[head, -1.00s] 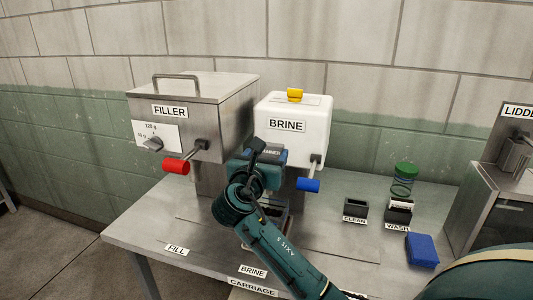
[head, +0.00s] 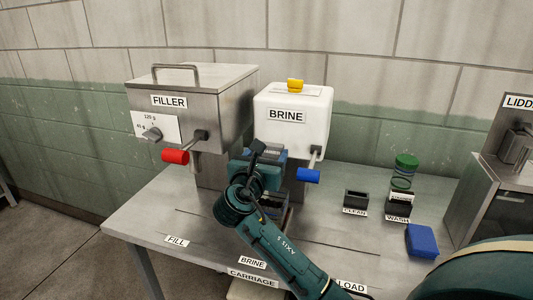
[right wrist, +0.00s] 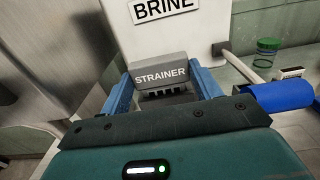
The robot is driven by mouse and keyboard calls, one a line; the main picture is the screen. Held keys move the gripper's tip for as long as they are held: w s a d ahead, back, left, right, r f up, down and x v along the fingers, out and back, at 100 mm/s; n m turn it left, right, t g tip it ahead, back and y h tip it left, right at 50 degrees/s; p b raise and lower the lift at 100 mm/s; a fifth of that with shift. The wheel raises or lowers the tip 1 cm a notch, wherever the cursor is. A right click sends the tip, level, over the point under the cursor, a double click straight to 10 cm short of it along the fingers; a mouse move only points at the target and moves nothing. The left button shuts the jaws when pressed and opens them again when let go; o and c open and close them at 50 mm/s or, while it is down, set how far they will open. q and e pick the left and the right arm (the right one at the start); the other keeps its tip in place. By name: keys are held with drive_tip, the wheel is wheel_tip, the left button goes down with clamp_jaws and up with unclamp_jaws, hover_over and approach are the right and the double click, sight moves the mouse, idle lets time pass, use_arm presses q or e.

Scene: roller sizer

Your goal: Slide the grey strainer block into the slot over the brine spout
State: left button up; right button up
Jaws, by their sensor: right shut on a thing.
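The grey strainer block (right wrist: 160,73), lettered STRAINER, sits between the blue fingers of my right gripper (right wrist: 166,88) in the right wrist view. Dark teeth show along its lower edge. It is just in front of the white brine box (head: 290,137), below the BRINE label. In the head view the right gripper (head: 264,160) hides most of the block and the spout area. I cannot see the slot or tell whether the block touches it. My left gripper is out of view.
The steel filler (head: 190,105) with its red handle (head: 175,157) stands close on the left. The brine's blue handle (head: 308,176) juts out right of my gripper. The CLEAN holder (head: 356,199), WASH holder (head: 398,209) and blue block (head: 421,241) stand on the table at right.

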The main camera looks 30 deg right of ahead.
drive_tip(key=shift+f, duration=0.55)
drive_tip(key=o, duration=1.1)
drive_tip(key=shift+c, duration=0.2)
drive_tip(key=b+v, duration=0.1)
drive_tip(key=v, duration=1.2)
drive_tip(key=shift+b, duration=0.4)
